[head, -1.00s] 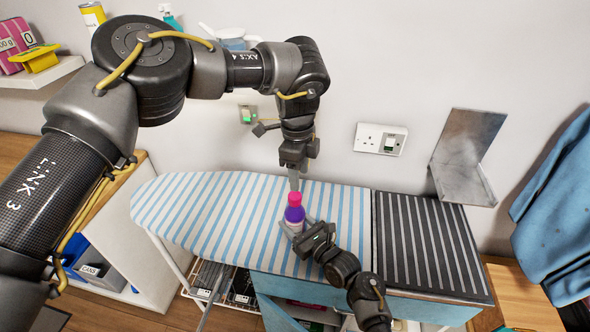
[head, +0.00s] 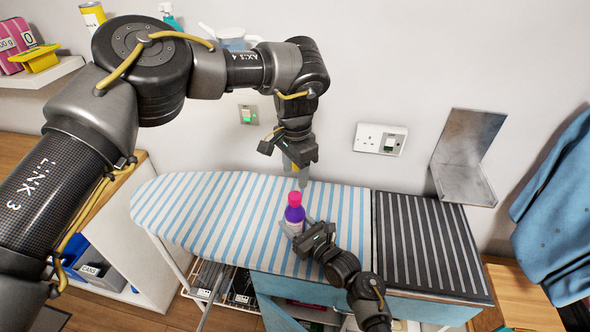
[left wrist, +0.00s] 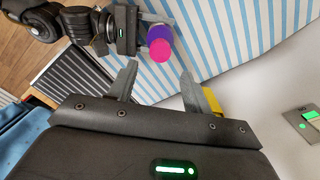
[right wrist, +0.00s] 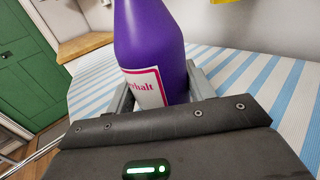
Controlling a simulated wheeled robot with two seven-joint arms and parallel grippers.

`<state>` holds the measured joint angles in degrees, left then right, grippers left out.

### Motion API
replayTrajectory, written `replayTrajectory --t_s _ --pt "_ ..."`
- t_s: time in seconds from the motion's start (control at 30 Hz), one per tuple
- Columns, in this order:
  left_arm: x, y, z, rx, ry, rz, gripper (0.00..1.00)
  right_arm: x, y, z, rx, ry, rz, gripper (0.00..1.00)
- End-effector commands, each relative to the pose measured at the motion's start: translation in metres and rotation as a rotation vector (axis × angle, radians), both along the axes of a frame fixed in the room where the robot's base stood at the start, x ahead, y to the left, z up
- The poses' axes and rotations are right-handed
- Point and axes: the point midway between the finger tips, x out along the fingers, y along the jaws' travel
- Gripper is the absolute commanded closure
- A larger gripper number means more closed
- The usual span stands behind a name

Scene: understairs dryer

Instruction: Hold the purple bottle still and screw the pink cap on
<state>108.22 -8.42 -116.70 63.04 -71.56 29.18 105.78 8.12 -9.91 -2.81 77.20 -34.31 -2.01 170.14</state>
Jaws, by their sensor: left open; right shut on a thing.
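The purple bottle (head: 294,214) stands upright on the striped ironing board, with the pink cap (head: 294,197) on its top. How tightly the cap sits cannot be told. My right gripper (head: 300,230) is shut on the bottle's lower body; the right wrist view shows the purple body (right wrist: 150,40) and white label between its fingers, with the cap out of frame. My left gripper (head: 298,184) is open and empty, pointing down just above the cap. In the left wrist view, the pink cap (left wrist: 160,51) lies beyond the gap between the open fingers (left wrist: 160,88), not between them.
The blue-and-white striped ironing board (head: 190,205) has clear room left of the bottle. A dark striped mat (head: 425,240) lies to the right. Behind are a wall socket (head: 380,139), a switch (head: 248,114) and a metal bracket (head: 465,150). A blue garment (head: 560,210) hangs at right.

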Motion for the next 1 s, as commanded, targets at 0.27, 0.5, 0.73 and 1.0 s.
replayTrajectory --t_s 0.27,0.5,0.73,1.0 --pt "-0.001 0.001 -0.032 0.002 0.004 -0.002 0.5 0.0 0.0 0.0 0.0 0.0 0.0 1.0" --pt "-0.001 0.0 -0.065 0.002 0.003 -0.002 0.5 0.0 0.0 0.0 0.0 0.0 0.0 1.0" --pt "-0.001 0.0 -0.079 0.001 0.002 -0.001 0.5 0.0 0.0 0.0 0.0 0.0 0.0 1.0" --pt "0.0 0.0 -0.08 0.0 0.001 -0.001 0.5 0.0 0.0 0.0 0.0 0.0 0.0 1.0"
